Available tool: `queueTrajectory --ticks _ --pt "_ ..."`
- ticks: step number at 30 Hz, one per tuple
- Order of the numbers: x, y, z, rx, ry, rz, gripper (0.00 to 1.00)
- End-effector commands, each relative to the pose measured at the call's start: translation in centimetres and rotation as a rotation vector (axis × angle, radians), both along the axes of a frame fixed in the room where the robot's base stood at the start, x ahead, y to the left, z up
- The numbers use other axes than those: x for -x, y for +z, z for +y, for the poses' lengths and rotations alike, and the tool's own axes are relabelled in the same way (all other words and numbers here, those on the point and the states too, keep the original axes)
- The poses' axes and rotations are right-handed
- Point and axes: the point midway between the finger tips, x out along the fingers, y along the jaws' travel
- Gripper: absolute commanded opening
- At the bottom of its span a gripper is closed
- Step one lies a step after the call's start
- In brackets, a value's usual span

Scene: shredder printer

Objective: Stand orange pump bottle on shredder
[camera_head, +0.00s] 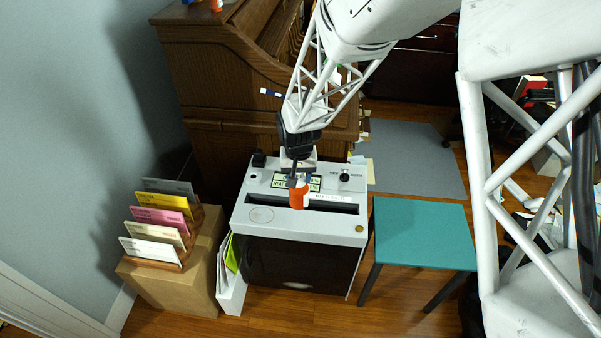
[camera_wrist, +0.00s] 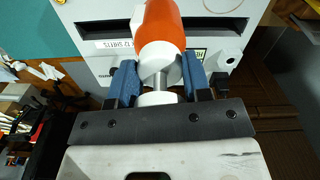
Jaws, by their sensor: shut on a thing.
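The orange pump bottle (camera_head: 298,196) has an orange body and a white top. In the head view it is upright, over or on the top of the shredder (camera_head: 285,220), close to its dark slot. My gripper (camera_head: 295,178) is above it, shut on its upper part. In the wrist view the bottle (camera_wrist: 160,28) lies between the blue fingertips of my gripper (camera_wrist: 160,85), which close around its white neck. The shredder top (camera_wrist: 215,45) shows behind it. I cannot tell whether the bottle's base touches the shredder.
A teal table (camera_head: 423,233) stands right of the shredder. A cardboard box (camera_head: 175,275) with a rack of coloured cards (camera_head: 162,215) stands at the left. A wooden desk (camera_head: 220,75) is behind. The shredder top also bears a label and a black knob (camera_head: 345,177).

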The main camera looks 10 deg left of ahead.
Motion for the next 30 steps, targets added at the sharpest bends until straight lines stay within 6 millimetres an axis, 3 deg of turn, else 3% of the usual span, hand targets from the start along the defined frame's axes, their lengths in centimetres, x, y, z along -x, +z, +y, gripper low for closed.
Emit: queueTrajectory --ticks 14,30 --pt "0.0 -0.5 0.0 0.0 0.0 0.0 0.0" --pt "0.0 -4.0 0.0 0.0 0.0 0.001 0.0"
